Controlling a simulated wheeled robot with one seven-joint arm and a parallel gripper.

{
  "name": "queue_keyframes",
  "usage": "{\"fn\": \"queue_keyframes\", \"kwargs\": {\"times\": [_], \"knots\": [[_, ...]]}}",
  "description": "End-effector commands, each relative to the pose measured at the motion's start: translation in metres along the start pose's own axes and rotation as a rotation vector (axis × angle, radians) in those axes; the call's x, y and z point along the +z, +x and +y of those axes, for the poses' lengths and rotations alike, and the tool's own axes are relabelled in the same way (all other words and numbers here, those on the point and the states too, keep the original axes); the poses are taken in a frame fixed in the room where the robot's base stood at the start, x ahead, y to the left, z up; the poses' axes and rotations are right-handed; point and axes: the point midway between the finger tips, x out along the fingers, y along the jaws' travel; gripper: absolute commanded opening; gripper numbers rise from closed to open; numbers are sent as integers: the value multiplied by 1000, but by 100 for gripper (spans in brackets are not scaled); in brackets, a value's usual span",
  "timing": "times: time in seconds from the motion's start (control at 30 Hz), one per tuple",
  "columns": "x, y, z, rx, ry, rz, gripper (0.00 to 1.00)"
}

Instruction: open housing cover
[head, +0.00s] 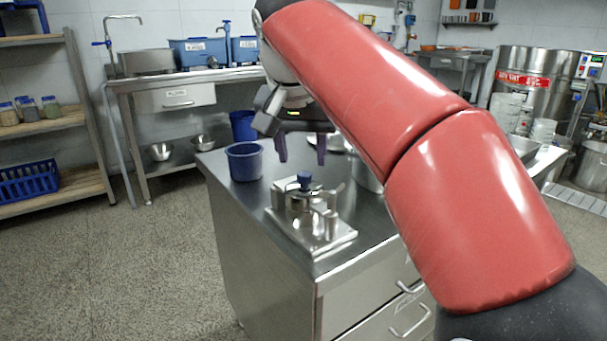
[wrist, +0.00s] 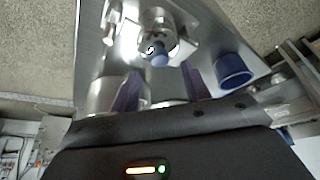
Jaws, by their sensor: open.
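The colloid mill (head: 315,230) is a small metal machine with a square base plate on the steel cabinet top. I cannot make out the edge of the housing cover. My gripper (head: 301,160) is open and empty, behind and above the mill in the head view. The fingers appear apart from the mill.
A blue cup (head: 244,162) stands left of the mill on the cabinet top (head: 222,183). A metal pot (head: 368,174) stands to its right, partly hidden by my red arm. Drawers with handles (head: 408,323) face the front. The floor at left is clear.

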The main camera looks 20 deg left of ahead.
Motion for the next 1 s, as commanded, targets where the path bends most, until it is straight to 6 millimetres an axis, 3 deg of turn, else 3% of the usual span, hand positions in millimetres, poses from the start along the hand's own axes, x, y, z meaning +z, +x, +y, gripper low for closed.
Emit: {"fn": "queue_keyframes", "kwargs": {"times": [0.03, 0.23, 0.6, 1.0], "knots": [[2, 13, 1, 2, 1, -2, 47], [1, 36, 0, 0, 0, 0, 47], [0, 42, 0, 0, 0, 0, 47], [0, 42, 0, 0, 0, 1, 0]]}}
